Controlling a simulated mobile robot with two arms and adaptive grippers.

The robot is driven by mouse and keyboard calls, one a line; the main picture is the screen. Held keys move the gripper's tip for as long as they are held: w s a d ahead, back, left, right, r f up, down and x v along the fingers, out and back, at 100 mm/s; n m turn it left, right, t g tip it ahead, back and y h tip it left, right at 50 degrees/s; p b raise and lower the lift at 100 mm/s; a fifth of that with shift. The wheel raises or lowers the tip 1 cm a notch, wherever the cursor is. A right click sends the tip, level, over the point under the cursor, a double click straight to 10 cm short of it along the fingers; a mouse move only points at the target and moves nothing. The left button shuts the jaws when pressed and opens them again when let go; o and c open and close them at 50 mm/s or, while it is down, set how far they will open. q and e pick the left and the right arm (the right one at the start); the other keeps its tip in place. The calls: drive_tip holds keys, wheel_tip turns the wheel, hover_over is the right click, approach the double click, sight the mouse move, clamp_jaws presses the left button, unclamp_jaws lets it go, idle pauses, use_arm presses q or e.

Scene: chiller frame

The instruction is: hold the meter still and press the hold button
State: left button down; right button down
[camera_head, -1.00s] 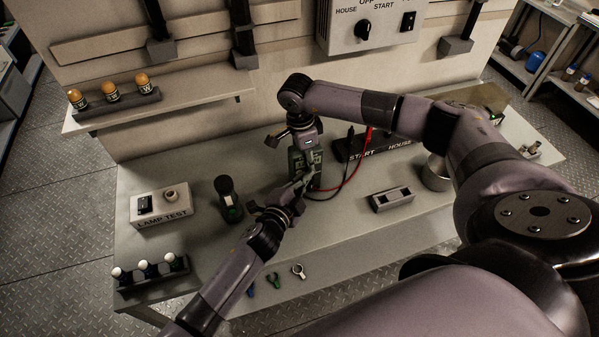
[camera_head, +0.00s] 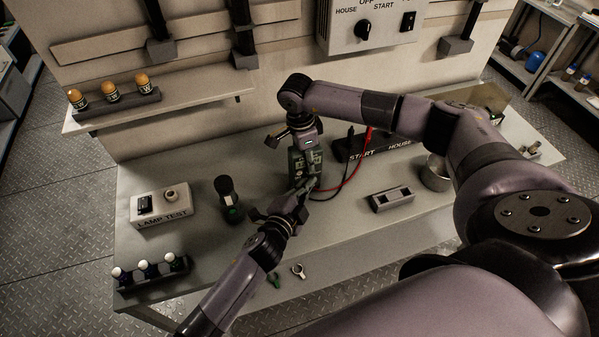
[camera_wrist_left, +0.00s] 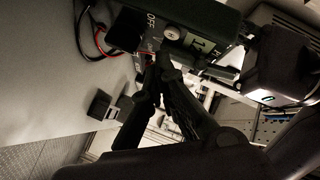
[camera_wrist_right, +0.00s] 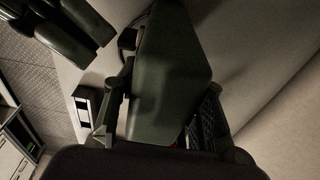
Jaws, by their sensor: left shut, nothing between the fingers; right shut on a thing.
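The meter (camera_head: 298,166) is a dark green box on the bench, in the middle of the head view. My right gripper (camera_wrist_right: 160,112) is shut on it, one finger on each side, and hides its upper part in the head view. My left gripper (camera_head: 309,186) is shut and empty, with its fingertips at the meter's lower right. I cannot identify the hold button.
Red and black leads (camera_head: 352,178) run beside the meter. A small grey two-slot block (camera_head: 392,199) and a metal cup (camera_head: 436,173) are right. A dark bottle-like object (camera_head: 229,200) and the lamp test box (camera_head: 161,207) are left.

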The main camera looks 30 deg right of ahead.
use_arm(q)
drive_tip(key=s, duration=0.2)
drive_tip(key=s+a, duration=0.1)
drive_tip(key=s, duration=0.1)
drive_tip(key=shift+s, duration=0.15)
use_arm(e)
drive_tip(key=c, duration=0.9)
unclamp_jaws()
drive_tip(key=shift+c, duration=0.2)
